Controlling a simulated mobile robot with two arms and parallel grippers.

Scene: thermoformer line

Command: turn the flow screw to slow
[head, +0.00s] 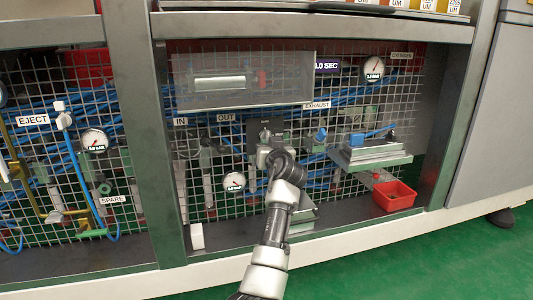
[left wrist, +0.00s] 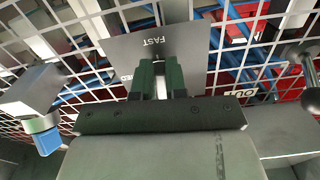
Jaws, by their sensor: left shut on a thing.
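A dark grey plate (head: 257,130) stands on the mesh in the middle of the head view. In the left wrist view the plate (left wrist: 120,50) bears the word FAST, upside down. My left gripper (left wrist: 160,78) reaches up to the plate with its fingers close together, shut on the flow screw. Only a small pale bit of the screw (left wrist: 160,88) shows between the fingers; the rest is hidden. In the head view my left gripper (head: 266,146) covers the plate's lower part. The screw's setting cannot be read. My right gripper is not in view.
Gauges (head: 234,182) and blue hoses sit around the plate. A clear cover (head: 240,97) is above it. A metal block on a ledge (head: 372,158) and a red bin (head: 394,196) are to the right. A frame post (head: 148,140) stands to the left.

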